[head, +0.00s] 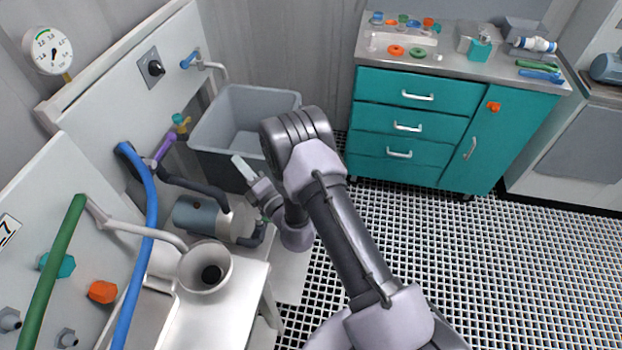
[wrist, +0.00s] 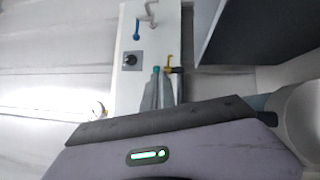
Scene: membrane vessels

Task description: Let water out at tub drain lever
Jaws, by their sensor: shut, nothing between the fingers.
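The grey tub (head: 222,152) stands in the head view at the far end of the white panel. A blue lever (head: 188,61) sits on the wall panel by a white bent pipe above the tub; the wrist view shows it too (wrist: 137,28). A teal and yellow valve (head: 180,122) and a purple handle (head: 165,145) are on the panel's lower edge, left of the tub. I cannot tell which of these is the drain lever. My gripper (head: 243,167) is shut and empty, in front of the tub in the head view, apart from the levers.
Blue (head: 148,230) and green (head: 52,272) hoses, a grey cylinder (head: 198,217) and a white funnel (head: 205,270) are at the left. A teal cabinet (head: 450,125) stands behind open grid floor.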

